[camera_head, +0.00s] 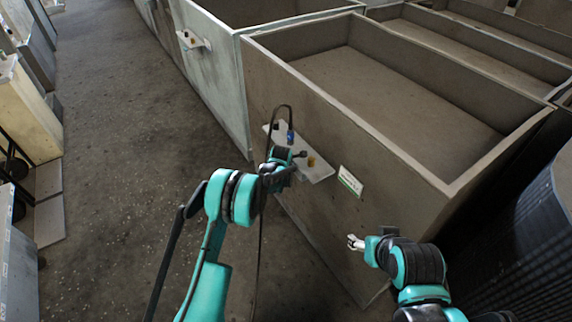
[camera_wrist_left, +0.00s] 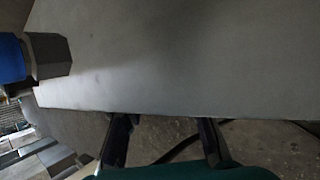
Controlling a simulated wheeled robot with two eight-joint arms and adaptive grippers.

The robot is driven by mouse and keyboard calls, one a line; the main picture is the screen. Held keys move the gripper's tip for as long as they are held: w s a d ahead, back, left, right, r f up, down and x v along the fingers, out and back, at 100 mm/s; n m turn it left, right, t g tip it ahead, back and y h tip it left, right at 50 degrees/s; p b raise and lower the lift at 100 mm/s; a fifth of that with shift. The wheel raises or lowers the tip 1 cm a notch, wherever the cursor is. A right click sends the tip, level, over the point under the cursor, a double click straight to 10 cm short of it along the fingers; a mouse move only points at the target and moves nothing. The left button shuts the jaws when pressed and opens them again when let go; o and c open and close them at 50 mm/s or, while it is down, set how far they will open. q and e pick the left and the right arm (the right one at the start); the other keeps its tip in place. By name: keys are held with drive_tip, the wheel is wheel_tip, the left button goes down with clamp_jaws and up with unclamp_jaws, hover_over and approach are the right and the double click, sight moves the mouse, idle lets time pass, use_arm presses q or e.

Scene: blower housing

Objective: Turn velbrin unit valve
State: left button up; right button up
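A grey open-topped box unit (camera_head: 330,110) bears a small label (camera_head: 349,182) with print too small to read. A pale plate (camera_head: 316,172) juts from its near wall. A blue fitting (camera_head: 290,137) with a dark hose and a brass-coloured part (camera_head: 311,161) are on the plate. My left gripper (camera_head: 292,158) is at the plate and partly hides it. In the left wrist view its fingers (camera_wrist_left: 163,140) are apart with nothing between them, by the plate's edge (camera_wrist_left: 190,112). The blue fitting and a dark hex nut (camera_wrist_left: 50,56) show there at upper left. My right gripper (camera_head: 354,242) is beside the box wall, below the label.
A similar pale box unit (camera_head: 215,65) with its own small plate (camera_head: 193,41) stands farther back. More open boxes are at upper right. A dark ribbed object (camera_head: 525,235) stands at right. The floor (camera_head: 120,130) at left is clear.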

use_arm(q)
drive_tip(key=v, duration=1.2)
